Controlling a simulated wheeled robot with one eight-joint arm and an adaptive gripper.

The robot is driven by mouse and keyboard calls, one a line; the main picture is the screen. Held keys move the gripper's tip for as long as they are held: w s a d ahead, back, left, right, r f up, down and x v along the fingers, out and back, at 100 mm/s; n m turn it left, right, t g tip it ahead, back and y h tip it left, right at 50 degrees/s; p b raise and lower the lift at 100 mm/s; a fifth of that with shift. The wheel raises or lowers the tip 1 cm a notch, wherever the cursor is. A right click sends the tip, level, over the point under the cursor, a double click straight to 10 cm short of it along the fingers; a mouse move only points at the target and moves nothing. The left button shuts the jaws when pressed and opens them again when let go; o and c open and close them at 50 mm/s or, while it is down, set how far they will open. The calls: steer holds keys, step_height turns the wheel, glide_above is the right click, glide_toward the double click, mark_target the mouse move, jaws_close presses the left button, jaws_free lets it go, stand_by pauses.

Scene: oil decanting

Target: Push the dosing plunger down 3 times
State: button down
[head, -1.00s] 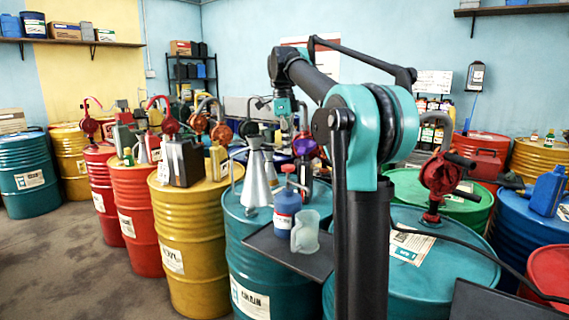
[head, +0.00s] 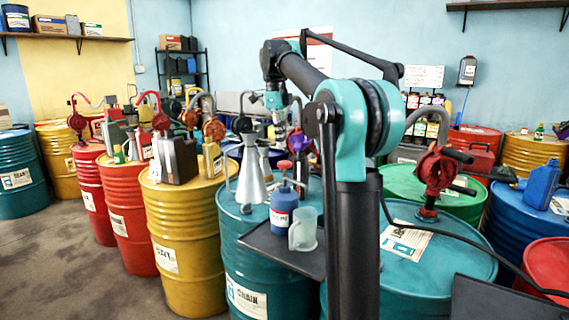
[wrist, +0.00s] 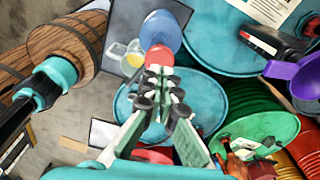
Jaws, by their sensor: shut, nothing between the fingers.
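The dosing bottle (head: 283,214) is blue with a white label and a red plunger (head: 285,165) on top. It stands upright on the dark tray (head: 262,240). In the wrist view, the blue bottle (wrist: 160,30) shows beyond the red plunger top (wrist: 160,57). My gripper (wrist: 159,73) is shut and empty, its fingertips lined up with the red top. I cannot tell whether they touch it.
A clear measuring jug (head: 302,231) stands beside the bottle; in the wrist view the jug (wrist: 127,58) shows yellowish contents. Metal funnels (head: 251,182) stand to the left. A red hand pump (head: 437,170) rises from the teal drum (head: 462,262) at right. Several drums crowd around.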

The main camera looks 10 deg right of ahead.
mark_target(282, 162)
steer(key=shift+s+d+f, duration=0.1)
steer(key=shift+d+f, duration=0.05)
steer(key=shift+f, duration=1.85)
steer(key=shift+f, duration=0.1)
steer(key=shift+f, duration=1.45)
steer(key=shift+w+a+r, duration=0.3)
steer(key=shift+w+a, duration=0.15)
steer(key=shift+a, duration=0.2)
steer(key=shift+w+a+r, duration=0.25)
steer(key=shift+w+a, duration=0.15)
steer(key=shift+a, duration=0.2)
steer(key=shift+r, duration=0.15)
step_height(282, 162, up, 12)
steer(key=a, duration=0.1)
steer(key=shift+w, duration=0.3)
steer(key=shift+f, duration=0.2)
